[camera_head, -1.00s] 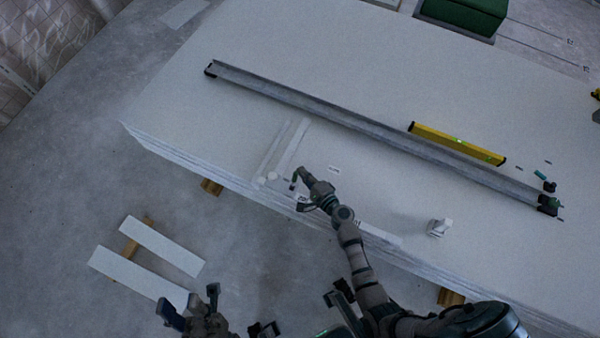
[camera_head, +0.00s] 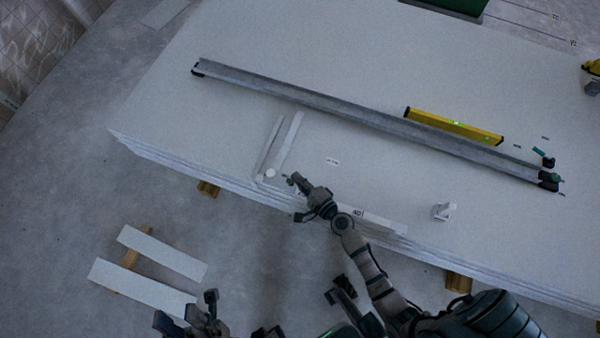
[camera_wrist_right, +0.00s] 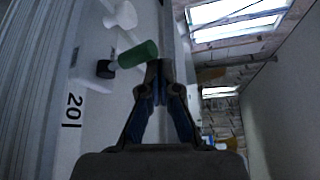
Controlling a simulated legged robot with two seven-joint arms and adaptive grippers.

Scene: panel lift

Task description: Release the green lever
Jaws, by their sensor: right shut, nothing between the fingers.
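The green lever (camera_wrist_right: 138,54) is a short green cylinder on a black knob (camera_wrist_right: 105,69) in the right wrist view, beside a printed "20" on a white surface. In the head view the lever (camera_head: 289,180) is a small green spot at the panel stack's near edge. My right gripper (camera_wrist_right: 155,72) is shut and empty, its tips close beside the lever's free end; I cannot tell if they touch. It also shows in the head view (camera_head: 295,180). My left gripper (camera_head: 185,308) has its fingers apart, empty, over the floor at the lower left.
White panels (camera_head: 230,130) form a wide stack. A long grey rail (camera_head: 370,122), a yellow level (camera_head: 453,126) and a small white block (camera_head: 443,211) lie on it.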

